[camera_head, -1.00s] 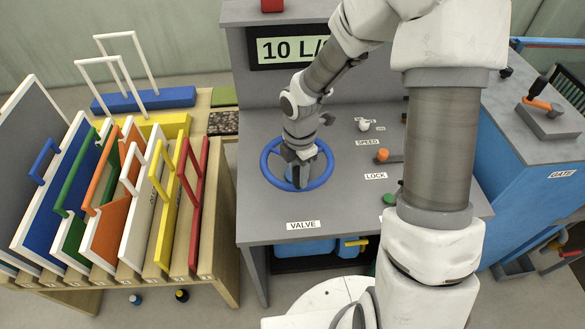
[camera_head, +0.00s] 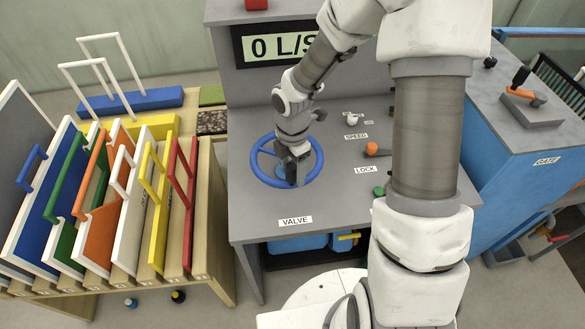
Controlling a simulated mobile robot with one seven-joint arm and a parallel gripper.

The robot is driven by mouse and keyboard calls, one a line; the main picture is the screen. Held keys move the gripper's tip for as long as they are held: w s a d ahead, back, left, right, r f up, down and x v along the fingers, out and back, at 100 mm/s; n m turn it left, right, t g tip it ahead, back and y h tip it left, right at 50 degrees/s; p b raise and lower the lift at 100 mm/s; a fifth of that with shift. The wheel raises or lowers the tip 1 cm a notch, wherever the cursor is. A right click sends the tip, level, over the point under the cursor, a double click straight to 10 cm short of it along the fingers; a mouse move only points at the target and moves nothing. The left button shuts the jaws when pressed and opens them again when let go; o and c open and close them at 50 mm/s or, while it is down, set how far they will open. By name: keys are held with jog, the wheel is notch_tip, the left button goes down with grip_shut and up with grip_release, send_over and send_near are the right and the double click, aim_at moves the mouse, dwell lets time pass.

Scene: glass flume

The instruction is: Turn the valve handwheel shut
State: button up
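The blue valve handwheel (camera_head: 254,160) lies on the grey console top, above a label reading VALVE (camera_head: 295,221). My gripper (camera_head: 296,178) points down over the right half of the wheel, near its hub. The arm and gripper cover part of the wheel's far rim and middle. Whether the fingers touch a spoke or the rim, or hold it, cannot be made out. The display (camera_head: 278,46) behind the wheel reads 0 L/S, partly covered by my arm.
Right of the wheel are a white SPEED knob (camera_head: 352,119), an orange LOCK lever (camera_head: 372,147) and a green button (camera_head: 378,191). A rack of coloured panels (camera_head: 215,225) stands to the left. A blue GATE cabinet (camera_head: 510,175) stands to the right.

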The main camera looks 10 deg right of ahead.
notch_tip(320, 180, up, 18)
jog(key=p, duration=0.1)
jog(key=shift+f, duration=0.25)
dwell(0.6)
